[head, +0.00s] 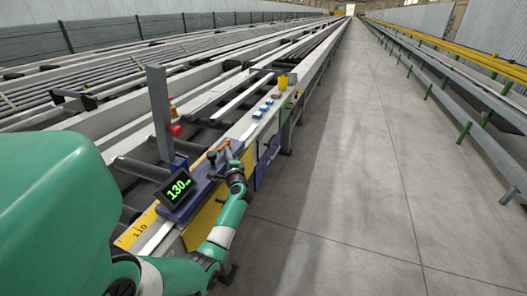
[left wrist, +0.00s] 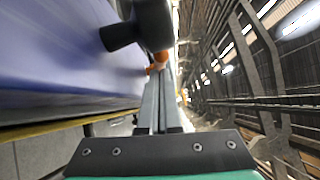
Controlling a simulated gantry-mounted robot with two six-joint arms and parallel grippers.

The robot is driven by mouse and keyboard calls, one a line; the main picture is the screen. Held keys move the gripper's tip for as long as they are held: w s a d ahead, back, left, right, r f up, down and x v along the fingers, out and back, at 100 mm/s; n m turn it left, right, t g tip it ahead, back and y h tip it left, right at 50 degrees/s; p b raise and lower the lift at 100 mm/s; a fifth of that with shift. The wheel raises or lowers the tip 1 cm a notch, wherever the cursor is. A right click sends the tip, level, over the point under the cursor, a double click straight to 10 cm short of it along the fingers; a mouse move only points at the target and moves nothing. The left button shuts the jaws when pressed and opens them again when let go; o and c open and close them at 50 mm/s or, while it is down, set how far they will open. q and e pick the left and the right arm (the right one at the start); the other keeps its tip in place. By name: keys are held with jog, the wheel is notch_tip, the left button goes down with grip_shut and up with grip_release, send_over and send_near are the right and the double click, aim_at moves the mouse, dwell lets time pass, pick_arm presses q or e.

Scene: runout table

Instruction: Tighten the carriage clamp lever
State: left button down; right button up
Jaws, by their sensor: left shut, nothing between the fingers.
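The blue carriage (head: 190,194) sits on the runout table's near rail, and its blue side fills the left of the left wrist view (left wrist: 60,60). The orange clamp lever (head: 224,146) is at its far end; an orange part also shows just beyond my fingertips in the left wrist view (left wrist: 157,62). A black knob (head: 211,156) stands beside the lever and looms at the top of the left wrist view (left wrist: 150,24). My left gripper (head: 231,158) is shut and empty, close to the lever; I cannot tell whether it touches. My right gripper is not in view.
A display (head: 178,188) reading 130 is on the carriage. A grey post (head: 158,110) and a red button (head: 175,130) stand behind it. Small blue blocks (head: 264,107) and a yellow cup (head: 282,82) are farther along the rail. The aisle floor (head: 350,150) is clear.

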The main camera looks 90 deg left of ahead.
pick_arm(q)
jog(key=shift+s, duration=0.45)
dwell(0.3)
jog(key=shift+w+d+f, duration=0.15)
jog(key=shift+w+f, duration=0.05)
jog(key=v, duration=0.3)
jog(key=s+p+v, duration=0.1)
jog(key=v, duration=0.7)
jog(key=shift+s+d+f+p, duration=0.15)
jog(key=shift+d+p, duration=0.15)
jog(key=shift+p, duration=0.1)
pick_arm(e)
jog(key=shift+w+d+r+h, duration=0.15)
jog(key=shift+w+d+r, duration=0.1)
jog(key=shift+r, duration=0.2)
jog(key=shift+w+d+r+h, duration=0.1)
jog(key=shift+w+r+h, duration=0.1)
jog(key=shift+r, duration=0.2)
pick_arm(q)
jog(key=shift+s, duration=0.1)
